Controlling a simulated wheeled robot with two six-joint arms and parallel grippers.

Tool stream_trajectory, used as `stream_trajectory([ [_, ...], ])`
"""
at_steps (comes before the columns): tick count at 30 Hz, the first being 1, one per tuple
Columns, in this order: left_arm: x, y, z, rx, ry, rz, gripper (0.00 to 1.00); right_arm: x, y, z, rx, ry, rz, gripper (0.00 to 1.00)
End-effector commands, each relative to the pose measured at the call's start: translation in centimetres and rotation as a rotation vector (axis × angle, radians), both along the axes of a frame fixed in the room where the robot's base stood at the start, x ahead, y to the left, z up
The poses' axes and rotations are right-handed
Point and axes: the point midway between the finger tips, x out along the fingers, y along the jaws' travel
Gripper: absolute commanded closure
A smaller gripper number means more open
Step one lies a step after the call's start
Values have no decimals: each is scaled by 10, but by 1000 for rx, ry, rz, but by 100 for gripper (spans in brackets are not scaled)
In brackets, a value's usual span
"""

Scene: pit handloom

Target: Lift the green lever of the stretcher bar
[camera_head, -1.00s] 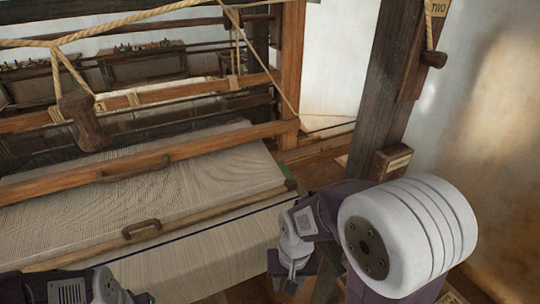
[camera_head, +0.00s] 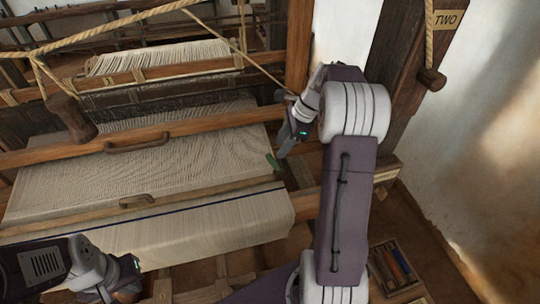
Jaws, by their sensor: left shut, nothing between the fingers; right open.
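My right gripper (camera_head: 283,150) is open, just above and right of the lever, pointing down. I cannot tell whether its fingers touch the lever; nothing shows as held. My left gripper (camera_head: 112,290) is shut and empty at the bottom left, low in front of the cloth's near edge. Its fingertips are partly cut off by the frame's lower edge.
A wooden beam with a handle (camera_head: 138,143) crosses the loom behind the bar. A dark wooden peg (camera_head: 74,117) hangs from ropes at left. A post with a "TWO" tag (camera_head: 446,19) stands at right. A tray of coloured sticks (camera_head: 398,262) lies low at right.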

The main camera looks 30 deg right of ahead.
Motion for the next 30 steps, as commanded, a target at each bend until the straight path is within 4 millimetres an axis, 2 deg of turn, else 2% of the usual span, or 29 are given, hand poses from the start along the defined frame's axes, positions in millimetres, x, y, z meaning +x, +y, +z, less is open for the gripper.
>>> stream_trajectory([
  [12,0,0,18,0,0,0,100,16,25,-69,1,4,4,60],
  [16,0,0,20,0,0,0,100,19,28,-80,-1,1,3,60],
  [23,0,0,19,0,0,0,100,20,29,-82,-2,-1,3,60],
  [24,0,0,19,0,0,0,100,20,29,-82,-2,-1,3,63],
  [28,0,0,19,0,0,0,100,20,28,-82,-2,0,3,99],
  [30,0,0,19,0,0,0,100,20,28,-82,-2,0,3,100],
])
